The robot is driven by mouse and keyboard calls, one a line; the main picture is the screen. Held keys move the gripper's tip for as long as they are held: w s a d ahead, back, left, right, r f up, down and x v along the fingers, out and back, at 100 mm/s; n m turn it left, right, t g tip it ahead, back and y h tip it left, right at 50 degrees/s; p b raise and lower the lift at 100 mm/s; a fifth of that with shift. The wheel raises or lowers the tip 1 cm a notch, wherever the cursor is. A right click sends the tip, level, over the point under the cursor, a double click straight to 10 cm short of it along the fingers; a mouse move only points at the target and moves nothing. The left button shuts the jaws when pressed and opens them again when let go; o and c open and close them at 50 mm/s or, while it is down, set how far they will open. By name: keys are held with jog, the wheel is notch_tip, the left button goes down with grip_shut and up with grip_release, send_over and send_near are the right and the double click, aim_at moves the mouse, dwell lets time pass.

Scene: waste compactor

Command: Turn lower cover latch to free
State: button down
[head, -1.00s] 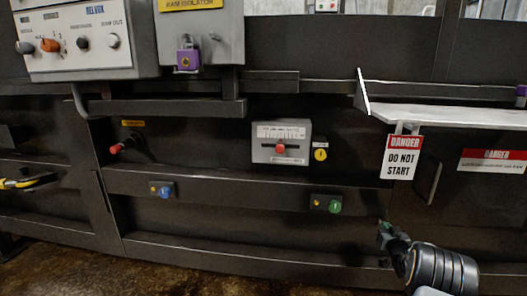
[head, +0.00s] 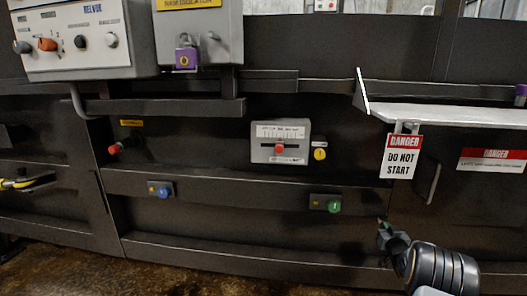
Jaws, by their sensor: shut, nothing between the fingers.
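Two small latch-like knobs sit on dark plates along the lower black rail. One is a green knob (head: 334,207) to the right of centre and the other is a blue knob (head: 163,191) further left. I cannot tell from the markings which one is the lower cover latch. My gripper (head: 383,224) is at the lower right, below and to the right of the green knob and apart from it. Its fingers look shut and empty, with the wrist reaching in from the bottom right.
A grey box with a red slider (head: 281,149) is above the green knob. A danger tag (head: 401,157) hangs below a metal shelf (head: 450,115) at the right. A red knob (head: 115,149) and a grey control panel (head: 85,42) are at the left. Space around my gripper looks clear.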

jog(key=shift+w+a+r+b, duration=0.55)
jog(key=shift+r+b, duration=0.1)
jog(key=shift+b, duration=0.25)
jog(key=shift+s+f, duration=0.1)
jog(key=shift+f, duration=0.1)
dwell(0.3)
jog(key=s, duration=0.3)
jog(key=s+f, duration=0.1)
jog(key=s, duration=0.1)
jog(key=shift+s+a+f+b, duration=0.15)
jog(key=shift+s+a+b, duration=0.05)
jog(key=shift+s+b, duration=0.2)
jog(key=shift+a, duration=0.1)
